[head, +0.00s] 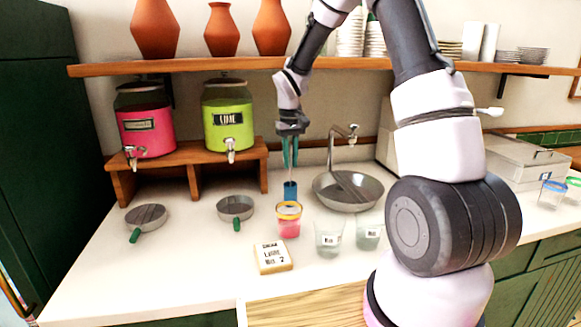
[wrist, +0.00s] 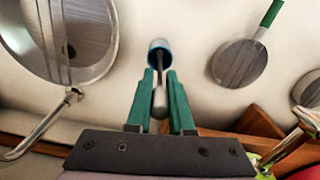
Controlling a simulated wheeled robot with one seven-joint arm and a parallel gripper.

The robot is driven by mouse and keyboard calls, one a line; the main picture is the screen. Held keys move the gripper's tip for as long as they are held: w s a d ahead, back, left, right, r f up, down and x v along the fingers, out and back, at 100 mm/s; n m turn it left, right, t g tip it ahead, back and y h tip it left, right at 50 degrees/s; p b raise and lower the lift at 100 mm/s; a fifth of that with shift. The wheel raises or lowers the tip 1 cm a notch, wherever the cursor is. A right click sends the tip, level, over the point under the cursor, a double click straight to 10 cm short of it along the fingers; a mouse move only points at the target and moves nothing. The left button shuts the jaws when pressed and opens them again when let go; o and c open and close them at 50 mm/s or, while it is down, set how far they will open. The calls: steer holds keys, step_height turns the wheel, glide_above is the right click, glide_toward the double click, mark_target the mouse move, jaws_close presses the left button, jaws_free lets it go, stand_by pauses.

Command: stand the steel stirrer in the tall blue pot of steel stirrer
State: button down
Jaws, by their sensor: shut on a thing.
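My gripper (head: 290,165) points straight down above the tall blue pot (head: 290,192), with its two green fingers shut on the steel stirrer (head: 290,174). The stirrer hangs upright, and its lower end lines up with the pot's mouth. In the wrist view the stirrer (wrist: 160,97) lies between the fingers (wrist: 160,80) and its dark shaft reaches into the round opening of the blue pot (wrist: 153,45). How deep it sits is hidden. The pot stands on the white counter behind a yellow-rimmed cup.
Two clear cups (head: 329,238) (head: 368,236) and the sink (head: 325,195) are to the right. Green-handled strainers (head: 235,208) lie left. A label block (head: 273,257) sits in front.

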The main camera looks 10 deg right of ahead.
steer(key=shift+f, duration=1.25)
steer(key=c, duration=0.8)
jaws_free()
